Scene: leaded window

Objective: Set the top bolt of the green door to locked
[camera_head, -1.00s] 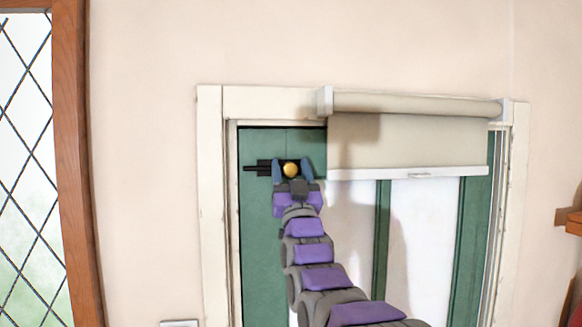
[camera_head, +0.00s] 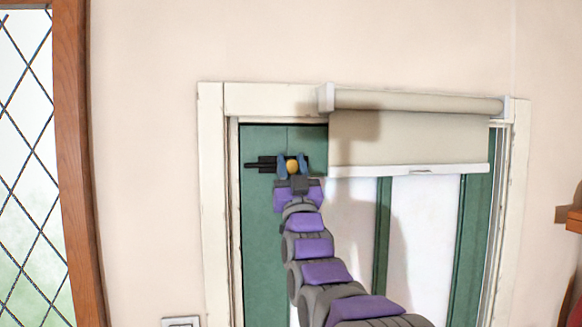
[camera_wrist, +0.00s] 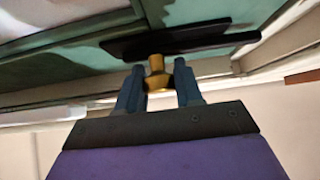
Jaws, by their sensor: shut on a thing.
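The green door (camera_head: 262,222) stands in a cream frame, with white panels on its right part. The top bolt (camera_head: 262,164) is a black bar on a black plate near the door's upper left corner. Its round brass knob (camera_head: 292,166) faces me. My gripper (camera_head: 293,167) has its blue-grey fingers on either side of the knob and is shut on it. In the wrist view the brass knob (camera_wrist: 157,75) sits between the fingers, with the black bolt plate (camera_wrist: 180,40) behind it. The bar's left end reaches close to the frame's left side.
A rolled blind (camera_head: 410,138) hangs over the door's upper right, close to the right of my gripper. A leaded window (camera_head: 30,180) with a wooden frame is at the left. A wooden shelf (camera_head: 573,220) juts in at the right. A wall switch (camera_head: 181,322) is low left.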

